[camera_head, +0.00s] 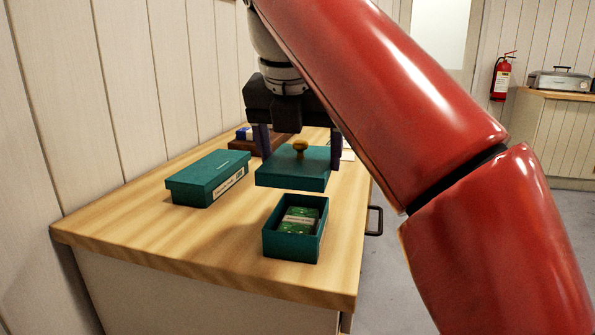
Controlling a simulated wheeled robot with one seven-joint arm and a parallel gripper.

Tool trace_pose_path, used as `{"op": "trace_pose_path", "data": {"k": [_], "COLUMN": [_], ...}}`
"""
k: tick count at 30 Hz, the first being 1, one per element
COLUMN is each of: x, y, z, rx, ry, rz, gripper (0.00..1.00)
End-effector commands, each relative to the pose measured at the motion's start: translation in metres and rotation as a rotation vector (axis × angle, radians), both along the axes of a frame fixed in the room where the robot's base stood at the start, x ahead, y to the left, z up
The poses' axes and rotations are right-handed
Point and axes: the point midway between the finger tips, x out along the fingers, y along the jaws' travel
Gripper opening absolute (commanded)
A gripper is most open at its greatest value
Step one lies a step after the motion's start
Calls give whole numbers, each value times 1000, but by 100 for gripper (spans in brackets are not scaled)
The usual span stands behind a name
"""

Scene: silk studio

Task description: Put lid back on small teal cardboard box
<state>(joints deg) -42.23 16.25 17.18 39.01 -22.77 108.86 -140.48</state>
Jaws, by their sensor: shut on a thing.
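My gripper (299,161) has one dark finger at each side of a flat teal lid (290,178) and is shut on it. The lid is level and has a round wooden knob (300,148) on top. It is behind the small open teal box (291,246) in the picture, apart from it. The open box stands upright near the front right of the wooden table, with a green banded bundle (300,220) inside. The lid's far edge is partly hidden by the gripper.
A longer, closed teal box (205,182) with a pale label stands left on the wooden table (160,240). A brown box and a small blue item (243,133) lie behind the gripper. A panelled wall borders the left. The front left tabletop is clear.

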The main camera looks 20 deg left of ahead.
Motion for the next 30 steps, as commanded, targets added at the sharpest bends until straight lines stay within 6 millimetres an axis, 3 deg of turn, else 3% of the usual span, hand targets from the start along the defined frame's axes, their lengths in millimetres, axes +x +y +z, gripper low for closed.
{"op": "trace_pose_path", "data": {"k": [14,30], "x": [-3,-3], "y": [1,1], "z": [16,-32], "rx": [-1,-3], "ry": [-6,-6], "rz": [5,5], "gripper": [54,54]}}
